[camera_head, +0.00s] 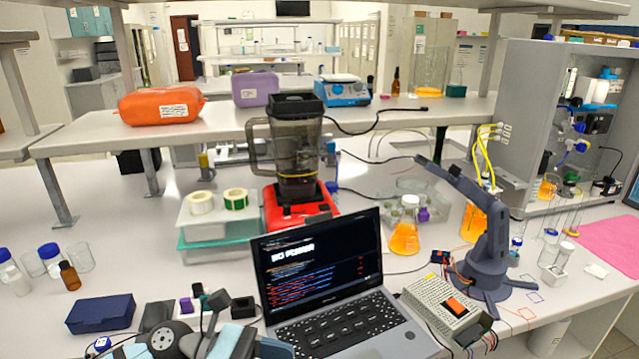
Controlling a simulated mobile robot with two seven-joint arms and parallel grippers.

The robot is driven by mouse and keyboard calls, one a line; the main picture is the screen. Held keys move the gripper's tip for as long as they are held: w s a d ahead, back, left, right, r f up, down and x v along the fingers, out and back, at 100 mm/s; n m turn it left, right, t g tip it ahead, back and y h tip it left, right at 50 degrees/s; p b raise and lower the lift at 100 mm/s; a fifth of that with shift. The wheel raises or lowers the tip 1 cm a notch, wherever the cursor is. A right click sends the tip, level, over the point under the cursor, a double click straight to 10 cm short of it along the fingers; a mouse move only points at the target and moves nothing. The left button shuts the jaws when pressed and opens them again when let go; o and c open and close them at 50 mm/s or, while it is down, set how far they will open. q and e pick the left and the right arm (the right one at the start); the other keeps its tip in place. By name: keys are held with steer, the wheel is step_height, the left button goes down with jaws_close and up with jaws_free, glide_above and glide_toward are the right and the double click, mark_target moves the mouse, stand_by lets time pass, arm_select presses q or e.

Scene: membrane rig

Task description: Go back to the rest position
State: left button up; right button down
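The small dark blue-grey robot arm (488,245) on the right stands on the bench as a piece of equipment.
An open laptop (318,262) stands at the front middle. Behind it are a red-based blender (298,150) and a flask of orange liquid (405,228). Bottles and beakers (50,260) stand at left, near a dark blue box (101,313). Bench at left is partly clear.

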arm_select(q)
steer(key=a+f+m+t+y+p, duration=0.2)
steer(key=a+f+m+t+y, duration=0.55)
steer(key=m, duration=0.75)
steer(key=a+f+m+t+y+p, duration=0.25)
steer(key=f+m+t, duration=0.25)
steer(key=m+t, duration=0.75)
steer(key=s+a+f+n+g+y+p, duration=0.1)
steer(key=s+a+f+n+g+y, duration=0.2)
steer(key=s+f+n+g, duration=0.3)
steer(key=s+f+n+y, duration=0.1)
steer(key=s+f, duration=0.3)
steer(key=f, duration=0.1)
